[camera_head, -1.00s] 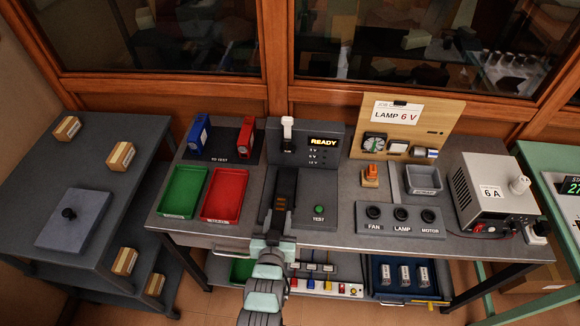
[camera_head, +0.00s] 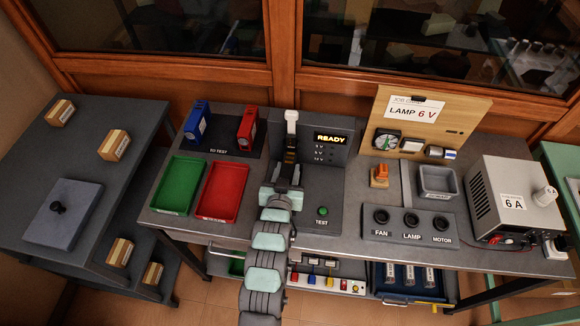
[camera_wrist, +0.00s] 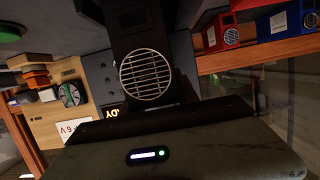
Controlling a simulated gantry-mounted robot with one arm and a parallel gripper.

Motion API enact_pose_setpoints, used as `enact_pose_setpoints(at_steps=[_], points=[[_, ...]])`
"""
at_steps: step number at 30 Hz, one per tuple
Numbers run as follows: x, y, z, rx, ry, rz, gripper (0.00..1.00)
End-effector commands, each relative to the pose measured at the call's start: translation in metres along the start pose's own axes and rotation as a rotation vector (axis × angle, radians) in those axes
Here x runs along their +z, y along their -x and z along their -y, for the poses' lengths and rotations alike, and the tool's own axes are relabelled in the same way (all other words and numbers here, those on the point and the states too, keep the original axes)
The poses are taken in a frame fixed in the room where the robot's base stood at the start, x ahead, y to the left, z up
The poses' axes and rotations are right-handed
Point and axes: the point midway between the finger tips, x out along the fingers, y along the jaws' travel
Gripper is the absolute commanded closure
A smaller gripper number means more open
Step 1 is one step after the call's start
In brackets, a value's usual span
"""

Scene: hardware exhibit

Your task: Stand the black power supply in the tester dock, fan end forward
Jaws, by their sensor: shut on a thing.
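The black power supply (camera_head: 290,157) is in my gripper (camera_head: 287,173), at the front of the tester dock's upright panel in the head view. In the wrist view the power supply (camera_wrist: 138,38) shows its round pale fan grille facing the camera. The tester dock (camera_head: 334,190) is dark grey, with a lit READY display, a white-topped lever (camera_head: 291,118) and a green TEST button (camera_head: 322,211). My gripper covers much of the dock's left side. I cannot tell whether the supply is seated, and the finger contact is hidden.
Blue (camera_head: 197,121) and red (camera_head: 247,126) supplies stand on the TO TEST rack. Green (camera_head: 178,185) and red (camera_head: 223,190) trays lie left of my arm. The FAN, LAMP and MOTOR panel (camera_head: 411,224) and a 6 A supply box (camera_head: 515,197) are to the right.

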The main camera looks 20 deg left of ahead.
Motion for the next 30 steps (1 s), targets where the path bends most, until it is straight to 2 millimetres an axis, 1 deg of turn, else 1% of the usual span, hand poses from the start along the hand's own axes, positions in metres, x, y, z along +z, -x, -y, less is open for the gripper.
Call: enact_pose_setpoints(at_steps=[1, 2, 9, 14, 15, 22, 30], points=[[0.0051, -0.0020, 0.0015, -0.002, 0.001, -0.003, 1.00], [0.0062, -0.0020, 0.0021, -0.003, 0.001, -0.003, 1.00], [0.0043, -0.0014, 0.0021, -0.003, 0.001, -0.004, 1.00], [0.0087, -0.0027, 0.0018, -0.002, 0.001, -0.004, 1.00], [0.0086, -0.0026, 0.0019, -0.003, 0.001, -0.003, 0.60], [0.0092, -0.0026, 0.0020, -0.003, 0.001, -0.001, 0.42], [0.0082, -0.0022, 0.0021, -0.003, 0.001, -0.001, 0.42]])
